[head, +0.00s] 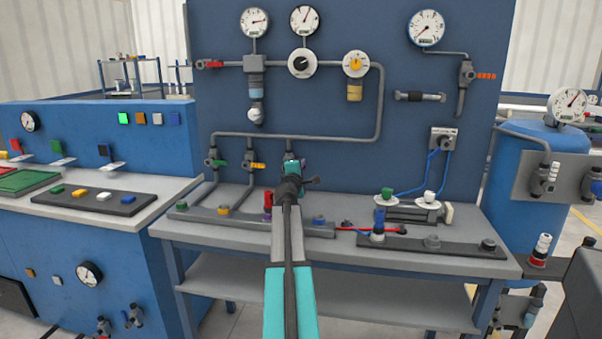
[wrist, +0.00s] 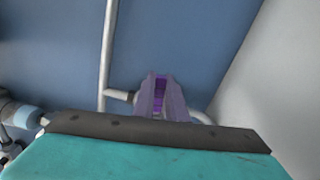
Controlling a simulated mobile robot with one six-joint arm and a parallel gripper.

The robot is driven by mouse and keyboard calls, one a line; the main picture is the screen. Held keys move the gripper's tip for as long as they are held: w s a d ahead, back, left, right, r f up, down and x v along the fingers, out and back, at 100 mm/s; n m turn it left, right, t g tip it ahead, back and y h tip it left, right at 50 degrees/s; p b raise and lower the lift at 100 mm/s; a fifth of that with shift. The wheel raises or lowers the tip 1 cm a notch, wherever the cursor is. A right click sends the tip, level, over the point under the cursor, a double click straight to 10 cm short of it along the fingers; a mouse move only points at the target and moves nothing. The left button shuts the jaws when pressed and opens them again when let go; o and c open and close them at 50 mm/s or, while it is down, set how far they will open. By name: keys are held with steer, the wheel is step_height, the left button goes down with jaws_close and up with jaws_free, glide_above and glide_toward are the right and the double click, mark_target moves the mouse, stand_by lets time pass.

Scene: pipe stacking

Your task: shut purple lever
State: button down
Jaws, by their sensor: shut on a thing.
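The purple lever (wrist: 160,92) shows in the wrist view, between the two fingers of my gripper (wrist: 162,103). A pale pipe runs behind it on the blue panel. In the head view my gripper (head: 291,172) is at the third valve of the lower pipe row, right of the green and yellow levers. My gripper and arm hide the purple lever there. My gripper is shut on the lever. The lever's exact angle cannot be told.
A green lever (head: 215,162) and a yellow lever (head: 254,166) sit close on the left. A grey workbench (head: 340,262) with fittings lies below. A blue tank (head: 522,190) stands at the right. The panel area right of my gripper is mostly clear.

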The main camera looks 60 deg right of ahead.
steer(key=shift+f+m+b, duration=0.6)
steer(key=shift+m+b, duration=0.3)
steer(key=shift+b, duration=0.05)
steer(key=c, duration=1.8)
jaws_free()
steer(key=shift+r, duration=0.1)
steer(key=v, duration=1.3)
steer(key=shift+a+p, duration=0.35)
steer(key=shift+p, duration=0.05)
steer(key=shift+s, duration=0.15)
